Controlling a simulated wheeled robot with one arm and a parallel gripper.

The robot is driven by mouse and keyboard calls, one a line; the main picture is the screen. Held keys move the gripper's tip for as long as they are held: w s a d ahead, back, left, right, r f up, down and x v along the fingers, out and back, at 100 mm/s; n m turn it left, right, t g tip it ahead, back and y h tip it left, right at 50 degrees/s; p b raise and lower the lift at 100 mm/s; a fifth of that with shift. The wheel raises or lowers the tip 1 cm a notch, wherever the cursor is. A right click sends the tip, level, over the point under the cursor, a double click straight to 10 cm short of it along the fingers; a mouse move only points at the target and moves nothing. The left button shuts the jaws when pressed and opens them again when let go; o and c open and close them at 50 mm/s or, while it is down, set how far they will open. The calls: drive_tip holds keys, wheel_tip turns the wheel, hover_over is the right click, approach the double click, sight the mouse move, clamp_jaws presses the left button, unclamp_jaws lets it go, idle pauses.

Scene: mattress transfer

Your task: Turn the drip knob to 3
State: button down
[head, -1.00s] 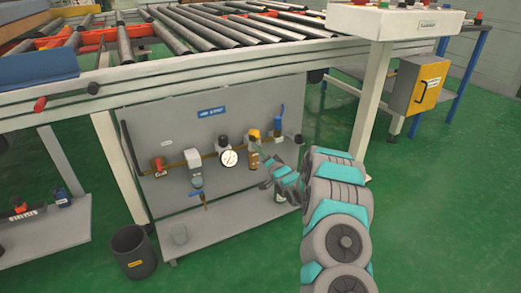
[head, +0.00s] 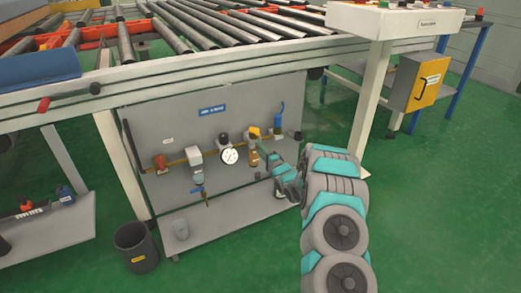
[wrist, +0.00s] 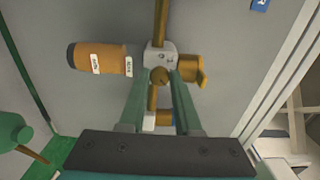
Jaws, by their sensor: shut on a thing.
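The lubricator (head: 253,147), with an amber bowl and a yellow top, hangs on the brass pipe of the grey panel. In the wrist view its amber bowl (wrist: 98,58) points left and its pale block (wrist: 158,55) carries small marks. A small round brass drip knob (wrist: 160,77) sits on that block, between the green fingers of my gripper. My gripper (head: 264,149) reaches the lubricator from the right and is shut on the drip knob. I cannot read which number the knob points to.
A round gauge (head: 229,156), a filter unit (head: 195,160) and a red valve (head: 160,163) stand left along the pipe. A blue-handled part (head: 279,118) is close on the right. The roller frame (head: 200,85) overhangs the panel. A bin (head: 135,248) stands on the floor.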

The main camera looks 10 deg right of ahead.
drive_tip(key=shift+d, duration=0.1)
idle(0.3)
drive_tip(key=c, duration=0.6)
unclamp_jaws()
drive_tip(key=shift+v, duration=3.85)
